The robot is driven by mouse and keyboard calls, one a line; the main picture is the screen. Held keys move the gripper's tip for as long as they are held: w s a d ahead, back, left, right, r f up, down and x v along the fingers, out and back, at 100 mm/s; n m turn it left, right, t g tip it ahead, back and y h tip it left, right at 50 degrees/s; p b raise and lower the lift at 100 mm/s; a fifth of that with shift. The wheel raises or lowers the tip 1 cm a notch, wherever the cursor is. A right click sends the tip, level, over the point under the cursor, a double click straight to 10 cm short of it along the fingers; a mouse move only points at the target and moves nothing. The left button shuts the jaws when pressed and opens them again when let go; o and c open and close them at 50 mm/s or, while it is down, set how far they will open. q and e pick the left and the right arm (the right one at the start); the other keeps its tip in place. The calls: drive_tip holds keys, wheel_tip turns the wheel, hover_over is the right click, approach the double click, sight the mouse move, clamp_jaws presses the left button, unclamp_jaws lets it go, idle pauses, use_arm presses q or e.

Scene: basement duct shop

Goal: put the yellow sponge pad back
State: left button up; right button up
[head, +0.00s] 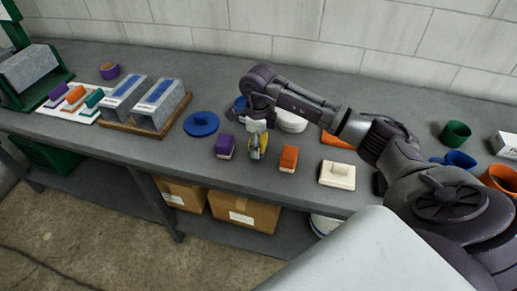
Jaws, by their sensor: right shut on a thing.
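The yellow sponge pad (254,154) is between the fingers of my right gripper (257,139), which is shut on it. The fingers hide part of the pad. It is at the front part of the grey bench, between a purple pad (225,147) and an orange pad (289,158). I cannot tell whether it touches the bench top. A white board (92,114) at the left holds purple, orange and green pieces. My left gripper is not in view.
A blue lid (201,124) lies left of the gripper. Metal duct pieces (161,107) stand on a wooden board farther left. A cream block (337,175) is to the right. Green, blue and orange cups (455,134) stand at the far right. A block wall closes the back.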

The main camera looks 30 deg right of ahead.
wheel_tip(320, 180, down, 3)
drive_tip(key=shift+f+p, duration=0.1)
drive_tip(key=shift+p, duration=0.4)
drive_tip(key=shift+f, duration=0.15)
drive_tip(key=shift+f+b, duration=0.15)
drive_tip(key=shift+b, duration=0.15)
drive_tip(key=o, duration=1.1)
